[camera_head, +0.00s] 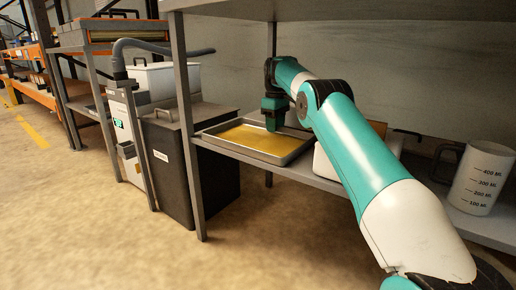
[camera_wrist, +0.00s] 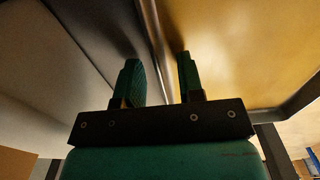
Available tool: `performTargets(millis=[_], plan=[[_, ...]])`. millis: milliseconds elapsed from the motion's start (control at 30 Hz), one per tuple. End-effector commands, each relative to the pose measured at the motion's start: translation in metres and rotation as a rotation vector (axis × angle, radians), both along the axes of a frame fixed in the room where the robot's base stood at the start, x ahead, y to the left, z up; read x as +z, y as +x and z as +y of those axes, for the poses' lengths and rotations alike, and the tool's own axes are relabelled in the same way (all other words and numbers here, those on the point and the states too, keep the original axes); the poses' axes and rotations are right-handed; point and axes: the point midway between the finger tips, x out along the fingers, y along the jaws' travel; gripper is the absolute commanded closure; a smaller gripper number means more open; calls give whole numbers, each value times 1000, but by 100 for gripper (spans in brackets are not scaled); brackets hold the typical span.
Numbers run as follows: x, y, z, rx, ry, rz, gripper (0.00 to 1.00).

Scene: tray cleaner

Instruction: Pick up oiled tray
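The oiled tray (camera_head: 299,151) is a shallow grey metal tray with a yellow oily layer (camera_head: 255,138) inside. It lies flat on the metal shelf in the head view. My gripper (camera_head: 274,126) points down at the tray's far right side. In the wrist view the two green fingers of my gripper (camera_wrist: 160,75) stand apart, with the tray's rim (camera_wrist: 155,35) running between them. The yellow floor of the tray is to the right of the rim. A gap shows beside each finger, and whether the fingertips reach below the rim is unclear.
A white measuring jug (camera_head: 483,178) stands on the shelf (camera_head: 318,178) at the right. A white box, partly hidden behind my arm, is close beside the tray. A dark bin (camera_head: 178,165) stands left of the shelf post (camera_head: 187,130). An upper shelf is overhead.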

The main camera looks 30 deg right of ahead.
Motion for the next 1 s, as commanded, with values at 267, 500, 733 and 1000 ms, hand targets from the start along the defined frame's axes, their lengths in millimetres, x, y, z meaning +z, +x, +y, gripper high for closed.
performTargets(millis=[267, 500, 733, 1000], plan=[[2, 0, 0, -1, 0, 0, 92], [3, 0, 0, -1, -1, -1, 100], [4, 0, 0, -1, -1, -1, 100], [21, 1, 2, 3, -1, -1, 100]])
